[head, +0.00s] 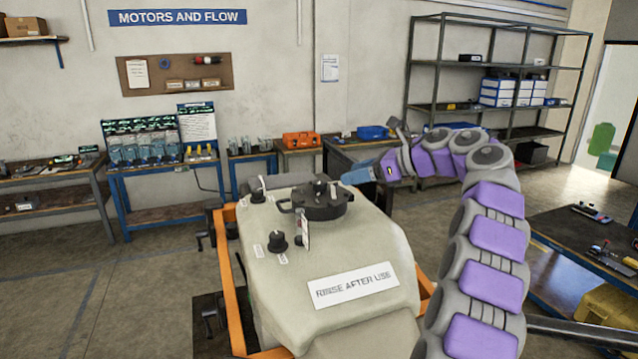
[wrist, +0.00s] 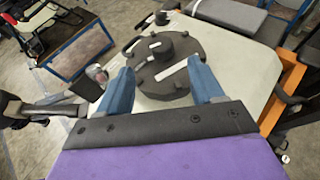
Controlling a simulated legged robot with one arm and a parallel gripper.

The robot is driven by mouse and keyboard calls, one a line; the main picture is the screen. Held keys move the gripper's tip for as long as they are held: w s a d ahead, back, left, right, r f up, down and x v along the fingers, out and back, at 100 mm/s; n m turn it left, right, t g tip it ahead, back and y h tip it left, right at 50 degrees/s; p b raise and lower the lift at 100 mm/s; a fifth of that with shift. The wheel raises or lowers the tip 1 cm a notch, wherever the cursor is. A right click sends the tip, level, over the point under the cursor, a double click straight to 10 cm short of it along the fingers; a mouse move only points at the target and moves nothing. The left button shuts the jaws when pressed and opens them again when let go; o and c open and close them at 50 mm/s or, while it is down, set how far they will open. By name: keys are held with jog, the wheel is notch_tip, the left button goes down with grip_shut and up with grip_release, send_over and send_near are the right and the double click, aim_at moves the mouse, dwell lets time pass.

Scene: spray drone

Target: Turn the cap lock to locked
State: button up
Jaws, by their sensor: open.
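A pale tank (head: 340,245) with a "RINSE AFTER USE" label stands in an orange frame in the head view. Its round dark cap (head: 322,206) sits on top, with a raised knob in the middle. In the wrist view the cap (wrist: 165,80) lies beyond my fingers, with a white strip on it. My gripper (wrist: 160,90) has two blue fingers, apart and with nothing between them. In the head view my gripper (head: 357,176) is just right of the cap and a little above it. I cannot tell which part is the cap lock or its setting.
A black knob (head: 277,241) and a small lever (head: 258,190) are on the tank's top. A tag (head: 304,232) hangs by the cap. Workbenches (head: 165,210) line the back wall, and a dark table (head: 590,240) stands at right. Open floor is at left.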

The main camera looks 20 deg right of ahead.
aim_at(322, 181)
jog(key=x, duration=1)
jog(key=shift+w+d+p, duration=0.15)
jog(key=shift+d+p, duration=0.05)
jog(key=shift+p, duration=0.15)
jog(key=shift+w+a+f, duration=0.15)
jog(key=shift+w+a, duration=0.15)
jog(key=shift+a, duration=0.15)
jog(key=shift+d, duration=0.1)
jog(key=c, duration=1)
